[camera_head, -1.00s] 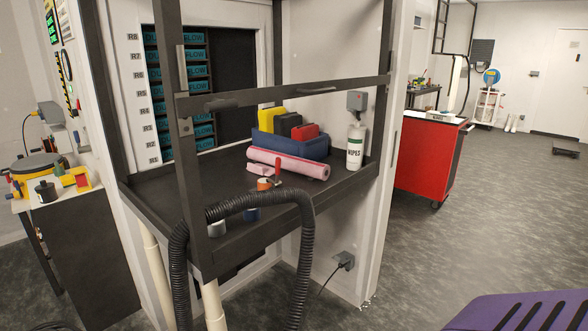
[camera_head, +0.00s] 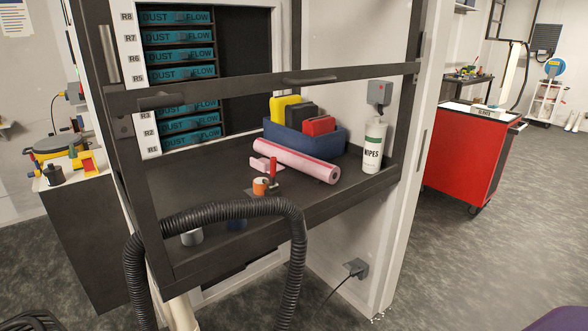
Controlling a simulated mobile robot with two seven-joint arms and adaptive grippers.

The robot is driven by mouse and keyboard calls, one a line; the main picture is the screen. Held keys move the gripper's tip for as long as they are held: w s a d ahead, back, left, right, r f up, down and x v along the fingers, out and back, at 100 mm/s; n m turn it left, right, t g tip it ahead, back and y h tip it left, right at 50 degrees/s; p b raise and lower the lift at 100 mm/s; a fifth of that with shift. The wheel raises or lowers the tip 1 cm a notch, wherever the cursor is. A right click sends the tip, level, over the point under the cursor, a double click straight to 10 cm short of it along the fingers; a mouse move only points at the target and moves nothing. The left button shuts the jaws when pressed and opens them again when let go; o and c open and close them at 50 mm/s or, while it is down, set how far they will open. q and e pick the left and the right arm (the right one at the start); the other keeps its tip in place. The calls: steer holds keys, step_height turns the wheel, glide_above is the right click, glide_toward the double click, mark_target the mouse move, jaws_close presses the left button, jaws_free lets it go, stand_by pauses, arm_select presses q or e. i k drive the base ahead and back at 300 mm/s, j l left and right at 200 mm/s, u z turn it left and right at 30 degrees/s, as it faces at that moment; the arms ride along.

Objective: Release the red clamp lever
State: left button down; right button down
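The red clamp lever (camera_head: 273,167) stands upright on the dark bench (camera_head: 350,188), near its front edge. The lever's lower fitting is small and hard to make out. Neither of my grippers shows in the head view.
A horizontal dark bar (camera_head: 350,72) crosses in front of the bench. A black corrugated hose (camera_head: 290,240) arches before its front edge. A blue bin (camera_head: 330,143) and a wipes bottle (camera_head: 374,146) stand behind and right. Floor is open at right, before the red cabinet (camera_head: 460,160).

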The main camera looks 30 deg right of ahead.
mark_target(273, 185)
steer(key=i+l, duration=0.1)
steer(key=l, duration=0.4)
steer(key=i+l+z, duration=0.1)
steer(key=l, duration=0.45)
steer(key=i+l, duration=0.1)
steer(key=l, duration=0.4)
steer(key=l+u, duration=0.15)
steer(key=l, duration=0.3)
steer(key=k+l+u, duration=0.15)
steer(key=l, duration=0.3)
steer(key=k+l+u, duration=0.15)
steer(key=l, duration=0.25)
